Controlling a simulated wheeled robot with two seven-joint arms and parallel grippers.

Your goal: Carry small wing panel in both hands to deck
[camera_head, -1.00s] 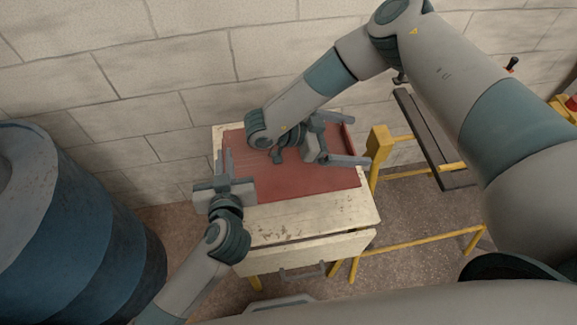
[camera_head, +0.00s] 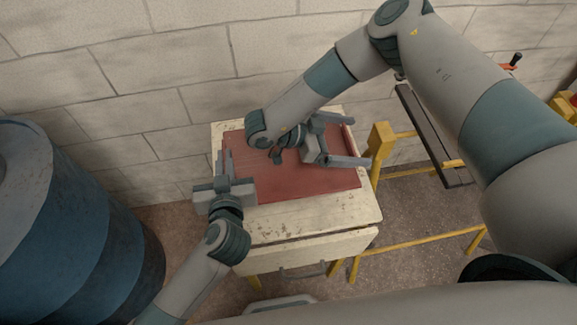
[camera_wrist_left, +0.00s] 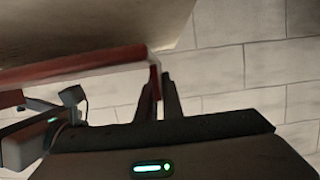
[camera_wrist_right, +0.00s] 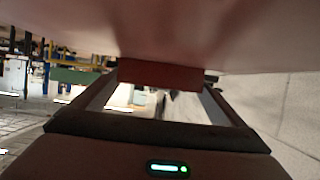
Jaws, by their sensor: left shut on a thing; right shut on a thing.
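The small wing panel is a flat red sheet (camera_head: 290,182) over the cream top of a small table (camera_head: 310,216). I cannot tell whether it touches that top. My left gripper (camera_head: 225,163) is shut on the panel's left edge. In the left wrist view the red edge (camera_wrist_left: 85,68) runs to the narrow-set fingers (camera_wrist_left: 164,97). My right gripper (camera_head: 354,142) is at the panel's right end, its fingers wide apart around a raised red part. That red block (camera_wrist_right: 160,75) shows between its fingers in the right wrist view. My right arm hides part of the panel. I cannot tell which surface is the deck.
A large blue drum (camera_head: 75,215) stands at the left. A block wall (camera_head: 180,70) is behind the table. Yellow frame rails (camera_head: 425,243), a yellow post (camera_head: 380,140) and a dark bar (camera_head: 432,135) are at the right. The table's cream front strip is clear.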

